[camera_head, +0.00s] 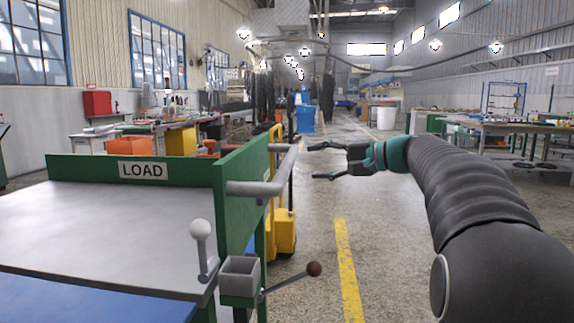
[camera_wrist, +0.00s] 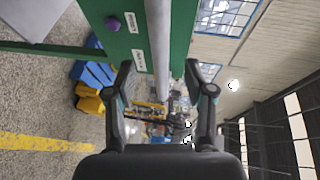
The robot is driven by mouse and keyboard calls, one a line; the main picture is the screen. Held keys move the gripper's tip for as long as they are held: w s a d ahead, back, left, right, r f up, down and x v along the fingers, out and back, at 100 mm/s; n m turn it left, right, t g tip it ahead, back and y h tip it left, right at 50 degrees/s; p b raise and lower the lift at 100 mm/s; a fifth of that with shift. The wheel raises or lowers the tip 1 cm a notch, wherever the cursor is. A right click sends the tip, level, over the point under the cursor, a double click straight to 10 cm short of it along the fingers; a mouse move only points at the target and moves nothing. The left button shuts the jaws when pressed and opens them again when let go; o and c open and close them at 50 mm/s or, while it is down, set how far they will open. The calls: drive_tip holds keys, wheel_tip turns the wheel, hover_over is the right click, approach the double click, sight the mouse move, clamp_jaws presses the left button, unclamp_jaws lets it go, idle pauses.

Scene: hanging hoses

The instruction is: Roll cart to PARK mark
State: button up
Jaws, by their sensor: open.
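A green cart (camera_head: 235,185) with a pale top and a LOAD label stands at the left in the head view. Its grey handle bar (camera_head: 286,168) sticks out at its right end. My gripper (camera_head: 315,161) is open and empty, just right of the bar, fingertips pointing at it. In the wrist view, the handle bar (camera_wrist: 158,45) runs between the two fingers of my gripper (camera_wrist: 158,72) in the picture; I see no contact. A purple knob (camera_wrist: 113,23) and small labels show on the green panel. I cannot make out a PARK mark.
A white-knobbed lever (camera_head: 201,232), a dark red-knobbed lever (camera_head: 313,269) and a small grey box (camera_head: 239,276) sit at the cart's near corner. Yellow equipment (camera_head: 284,232) stands behind it. A yellow floor line (camera_head: 347,270) runs along the open aisle. Workbenches (camera_head: 510,130) stand at right.

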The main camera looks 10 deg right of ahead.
sight(287, 164)
drive_tip(key=x, duration=0.9)
drive_tip(key=shift+a, duration=0.1)
clamp_jaws()
